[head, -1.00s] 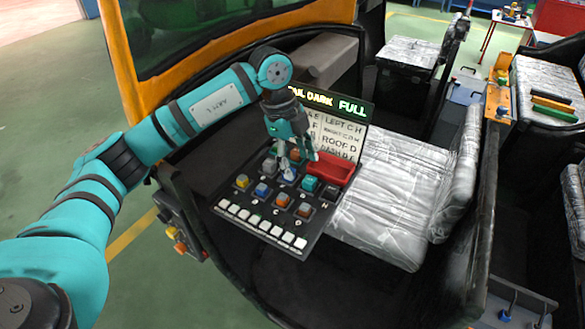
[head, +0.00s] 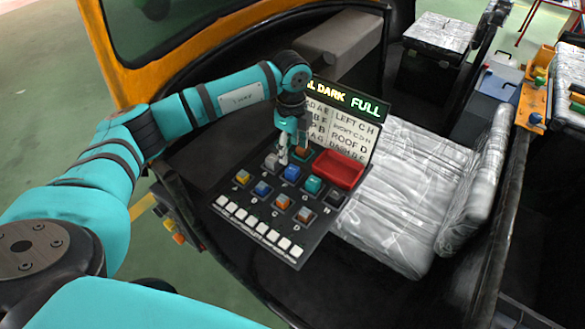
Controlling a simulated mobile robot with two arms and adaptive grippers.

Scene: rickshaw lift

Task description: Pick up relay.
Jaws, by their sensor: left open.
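An orange-brown relay (head: 303,152) shows at the back row beside my left gripper (head: 292,154). That gripper points down, open, its fingers over the back of the panel between the grey and orange-brown relays. I cannot tell whether it touches either. My right gripper is not in view.
A red tray (head: 338,168) is at the panel's back right. A lettered sign (head: 340,132) with a lit display stands behind it. White keys (head: 260,230) line the panel's front edge. A silver-wrapped seat (head: 400,190) is to the right. The orange vehicle frame rises behind.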

